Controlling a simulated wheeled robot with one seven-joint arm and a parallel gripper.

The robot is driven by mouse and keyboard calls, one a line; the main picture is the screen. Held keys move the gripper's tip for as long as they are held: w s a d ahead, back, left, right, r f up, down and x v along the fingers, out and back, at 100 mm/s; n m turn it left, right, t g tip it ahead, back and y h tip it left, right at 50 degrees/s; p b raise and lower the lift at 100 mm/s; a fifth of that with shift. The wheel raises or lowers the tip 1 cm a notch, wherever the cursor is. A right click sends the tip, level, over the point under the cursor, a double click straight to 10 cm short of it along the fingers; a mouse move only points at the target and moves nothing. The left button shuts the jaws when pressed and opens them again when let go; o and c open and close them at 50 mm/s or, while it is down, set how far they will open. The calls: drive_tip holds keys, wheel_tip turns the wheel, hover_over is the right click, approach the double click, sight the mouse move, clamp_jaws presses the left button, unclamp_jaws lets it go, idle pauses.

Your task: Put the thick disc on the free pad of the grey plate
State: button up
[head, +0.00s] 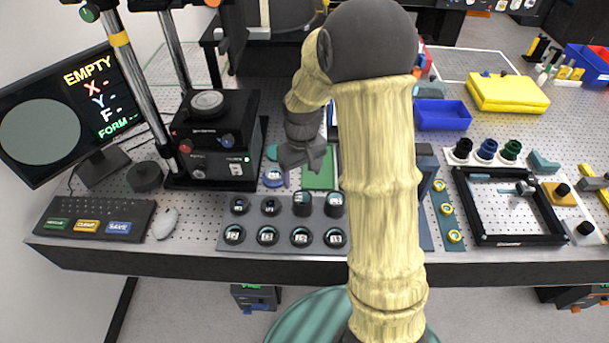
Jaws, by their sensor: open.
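The grey plate (285,221) lies near the front edge of the bench, left of my arm. It carries two rows of round black seats or pieces, several with number labels in the front row. Two in the back row, the left one (303,204) and the right one (335,205), look taller than the others. I cannot tell which round piece is the thick disc or which pad is free. My gripper (301,165) is open above the bench, behind the plate, beside a small blue round piece (273,177) and a green mat (320,178). Nothing shows between its fingers.
The black instrument (215,145) with a round top stands left, beside a monitor (65,118) reading EMPTY. A keyboard (95,220) and mouse (165,223) lie front left. Right of my arm are a blue bin (442,115), yellow case (508,93) and black frame (510,238).

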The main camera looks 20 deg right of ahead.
drive_tip(key=s+r+m+t, duration=0.1)
drive_tip(key=s+r, duration=0.1)
drive_tip(key=s, duration=0.5)
drive_tip(key=s+r+m+t, duration=0.1)
drive_tip(key=s+r+m, duration=0.1)
drive_tip(key=s, duration=0.5)
drive_tip(key=shift+s+r+t, duration=0.3)
drive_tip(key=shift+r, duration=0.45)
idle(0.8)
